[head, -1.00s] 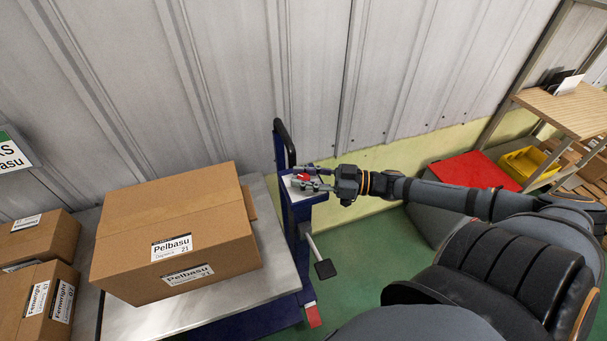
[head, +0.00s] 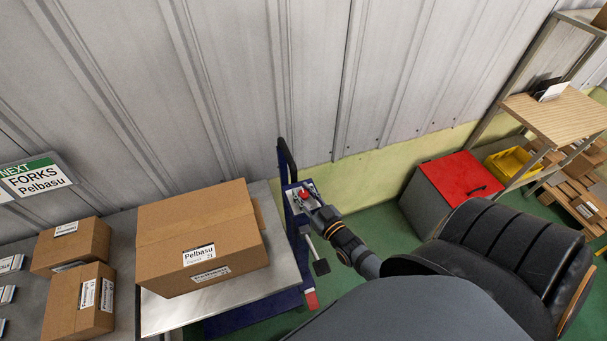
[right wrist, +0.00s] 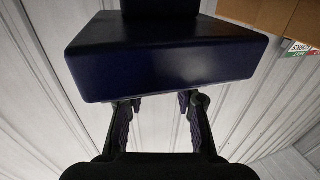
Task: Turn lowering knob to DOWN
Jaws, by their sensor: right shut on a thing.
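The red lowering knob (head: 305,194) sits on the top panel of the dark blue lift table's post (head: 291,217). My right gripper (head: 306,199) reaches it from the lower right and is shut on it. The fingers hide part of the knob, and no DOWN marking is readable. In the right wrist view, the dark blue console housing (right wrist: 165,62) fills the upper middle. My right gripper's fingers (right wrist: 161,103) reach up behind its lower edge, so the knob is hidden there. My left gripper is not in view.
A large Pelbasu carton (head: 205,235) stands on the lift table's metal top (head: 180,312), left of the post. A black handle (head: 287,158) rises behind the console. A pedal (head: 321,267) sticks out low. A red-topped cabinet (head: 462,178) stands right; green floor lies between.

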